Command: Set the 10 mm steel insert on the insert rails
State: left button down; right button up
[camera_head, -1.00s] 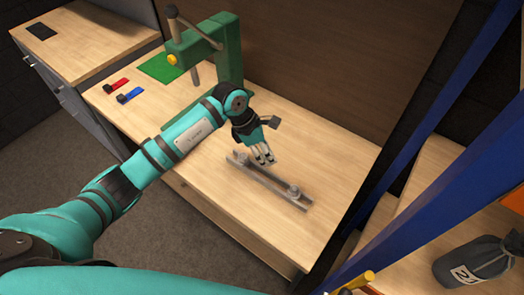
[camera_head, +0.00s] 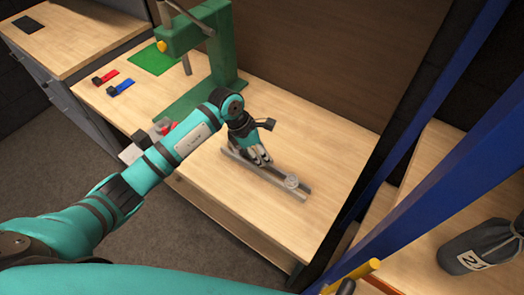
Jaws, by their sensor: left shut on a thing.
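My left gripper (camera_head: 262,161) is shut, fingers pointing down, at the rails' far-left half. It seems to hold a steel insert, but the fingers hide it, so its size and contact with the rails cannot be told. The insert rails (camera_head: 273,178) are a grey metal strip lying diagonally on the wooden bench. My right gripper is not in view.
A green press (camera_head: 222,45) stands behind my left arm. Red (camera_head: 105,77) and blue (camera_head: 121,88) small items lie at the bench's left. A dark numbered bag (camera_head: 479,247) is at lower right. Bench right of the rails is clear.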

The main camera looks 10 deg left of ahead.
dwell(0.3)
pick_arm(q)
jog(key=shift+f+b, duration=0.1)
jog(key=shift+b, duration=0.25)
dwell(0.5)
jog(key=shift+f, duration=0.15)
jog(key=shift+f+b, duration=0.15)
jog(key=shift+b, duration=0.4)
dwell(0.7)
jog(key=shift+f+b, duration=0.45)
jog(key=shift+b, duration=0.15)
jog(key=shift+f, duration=0.1)
dwell(0.3)
